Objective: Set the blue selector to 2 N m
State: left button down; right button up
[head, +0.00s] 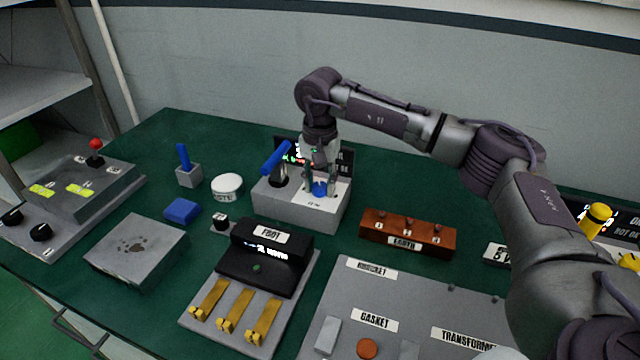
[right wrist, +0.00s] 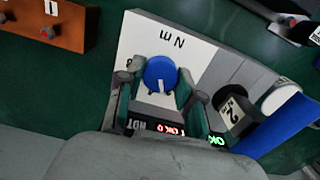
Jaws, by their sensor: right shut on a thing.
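The blue selector (head: 320,188) is a round knob on the white top plate of a grey box (head: 290,208). In the right wrist view the knob (right wrist: 160,70) carries a short white pointer mark, directed toward the picture's bottom. The plate's "N m" label appears upside down there. My right gripper (head: 321,182) comes down from above and is shut on the selector, one finger on each side. Its fingers also show in the right wrist view (right wrist: 160,88). The scale numbers around the knob are mostly hidden. My left gripper is not in view.
A blue lever (head: 276,157) stands on the same box close left of my gripper. A dark display (head: 342,160) is behind, partly hidden, with red digits and a green "OK" (right wrist: 217,140). A brown switch block (head: 408,232) lies to the right, a black-topped unit (head: 265,258) in front.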

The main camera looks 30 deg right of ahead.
aim_at(320, 185)
jog(key=shift+r+n, duration=0.1)
jog(key=shift+n, duration=1)
jog(key=o, duration=1.2)
jog(key=shift+c, duration=0.2)
notch_tip(320, 185, up, 12)
